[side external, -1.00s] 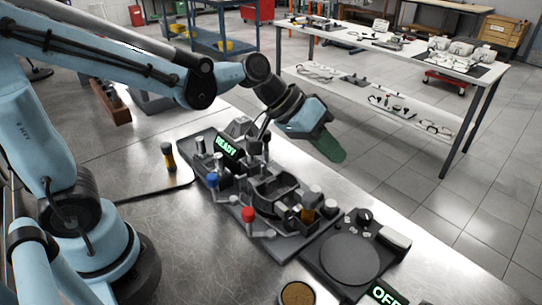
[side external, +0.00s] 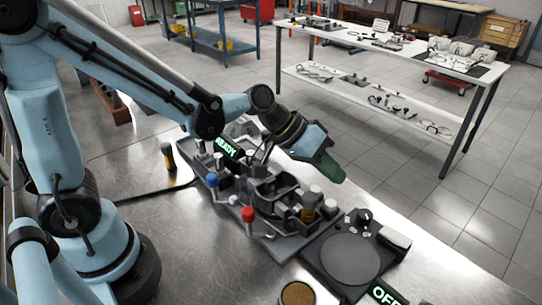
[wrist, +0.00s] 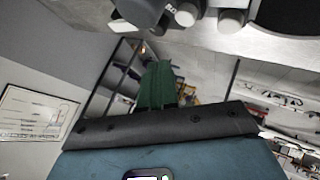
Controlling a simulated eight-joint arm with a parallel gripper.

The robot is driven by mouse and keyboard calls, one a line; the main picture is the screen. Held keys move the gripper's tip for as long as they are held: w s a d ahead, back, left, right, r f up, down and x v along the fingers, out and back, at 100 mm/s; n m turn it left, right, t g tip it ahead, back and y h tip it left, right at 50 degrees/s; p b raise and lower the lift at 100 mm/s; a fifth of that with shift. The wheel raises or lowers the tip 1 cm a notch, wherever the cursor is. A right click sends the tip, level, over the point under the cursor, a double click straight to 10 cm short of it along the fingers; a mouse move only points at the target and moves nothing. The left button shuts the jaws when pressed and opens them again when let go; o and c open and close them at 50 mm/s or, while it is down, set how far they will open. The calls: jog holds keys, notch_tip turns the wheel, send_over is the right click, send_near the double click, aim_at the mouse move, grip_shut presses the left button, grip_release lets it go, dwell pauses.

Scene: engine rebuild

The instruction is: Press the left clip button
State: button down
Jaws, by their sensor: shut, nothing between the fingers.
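A dark grey fixture (side external: 268,228) with a lit READY display (side external: 227,147) stands on the metal table. It carries a blue knob (side external: 212,180), a red knob (side external: 248,214) and several grey cylindrical posts or buttons. I cannot tell which of them is the left clip button. My gripper (side external: 333,176), with green fingers, is shut and empty. It is above and behind the fixture's right half, apart from it and tilted outward. In the wrist view its green fingers (wrist: 158,84) are together, and light round caps (wrist: 187,14) show at the top edge.
Right of the fixture is a dark unit with a round plate (side external: 350,258) and an OFF display (side external: 385,293). A small round container (side external: 297,293) sits at the front. A black and yellow cylinder (side external: 168,156) stands at left. A white workbench (side external: 400,45) is behind.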

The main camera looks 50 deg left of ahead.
jog(key=shift+f, duration=2)
jog(key=shift+f, duration=0.15)
dwell(0.4)
jog(key=shift+f, duration=0.25)
jog(key=shift+f, duration=0.45)
dwell(0.8)
jog(key=shift+r, duration=0.9)
jog(key=shift+r, duration=2.5)
